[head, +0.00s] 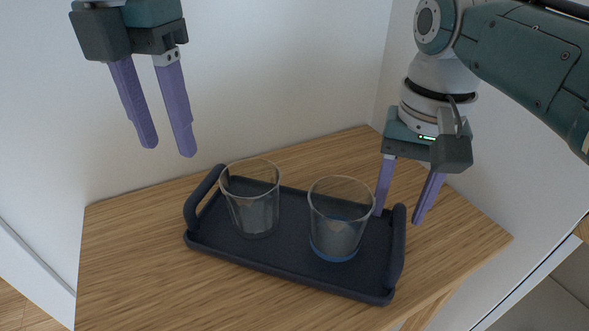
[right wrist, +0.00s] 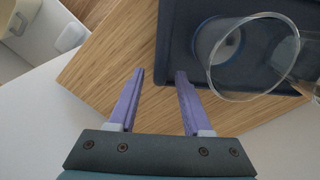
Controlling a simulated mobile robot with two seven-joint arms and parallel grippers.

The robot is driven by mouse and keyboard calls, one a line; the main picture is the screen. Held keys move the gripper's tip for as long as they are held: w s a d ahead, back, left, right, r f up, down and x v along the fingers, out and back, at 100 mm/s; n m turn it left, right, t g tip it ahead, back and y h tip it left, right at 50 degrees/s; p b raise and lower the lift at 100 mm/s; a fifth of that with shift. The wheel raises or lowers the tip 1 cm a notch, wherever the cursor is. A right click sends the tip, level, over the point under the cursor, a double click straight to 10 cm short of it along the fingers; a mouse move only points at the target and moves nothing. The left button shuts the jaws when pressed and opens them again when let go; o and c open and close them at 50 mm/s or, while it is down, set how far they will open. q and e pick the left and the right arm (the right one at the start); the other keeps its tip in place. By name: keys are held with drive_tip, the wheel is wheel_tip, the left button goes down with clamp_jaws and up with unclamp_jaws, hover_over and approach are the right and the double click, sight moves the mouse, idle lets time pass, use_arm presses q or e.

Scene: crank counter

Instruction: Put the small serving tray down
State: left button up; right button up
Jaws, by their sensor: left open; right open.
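The small serving tray (head: 290,264) is dark navy with a raised handle at each end. It rests flat on the wooden counter in the head view, and part of it shows in the right wrist view (right wrist: 178,40). Two clear glasses stand upright on it, the left one (head: 252,205) and the right one (head: 336,225), which has a blue base. My left gripper (head: 168,150) is open and empty, above and left of the tray. My right gripper (head: 400,218) is open at the tray's right handle (head: 397,245); contact cannot be told. It also shows in the right wrist view (right wrist: 160,80).
The wooden counter (head: 130,245) stands in a corner against pale walls (head: 270,80). Bare wood shows left of the tray and at the right corner. The glass rims rise above the tray, the right one close to my right gripper.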

wheel_tip(320, 180, up, 10)
drive_tip(key=shift+r, duration=0.1)
idle(0.4)
